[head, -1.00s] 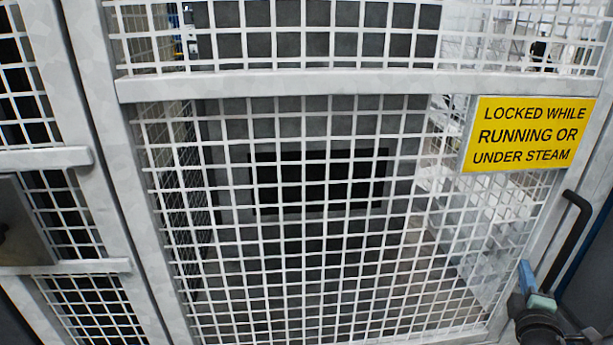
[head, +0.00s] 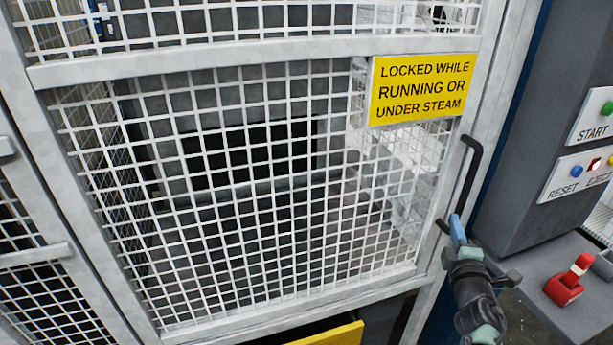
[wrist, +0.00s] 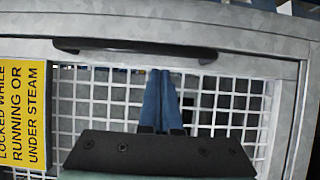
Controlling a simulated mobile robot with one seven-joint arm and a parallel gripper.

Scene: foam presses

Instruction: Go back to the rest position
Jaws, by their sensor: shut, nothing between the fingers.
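My gripper (head: 457,228) is at the lower right of the head view, in front of the mesh door's right edge and just below the black door handle (head: 468,172). In the wrist view its two blue fingers (wrist: 161,95) are together with nothing between them, pointing at the mesh. The black handle (wrist: 135,49) lies just beyond the fingertips there, and the fingers are not around it. My forearm runs down toward the bottom edge of the head view.
The closed-looking mesh door (head: 215,320) carries a yellow sign (head: 421,89). On the right stands a grey control cabinet (head: 520,150) with START, RESET and EJECT buttons. A red lever (head: 569,281) sits on a grey surface below it. A yellow part (head: 330,336) shows at the bottom.

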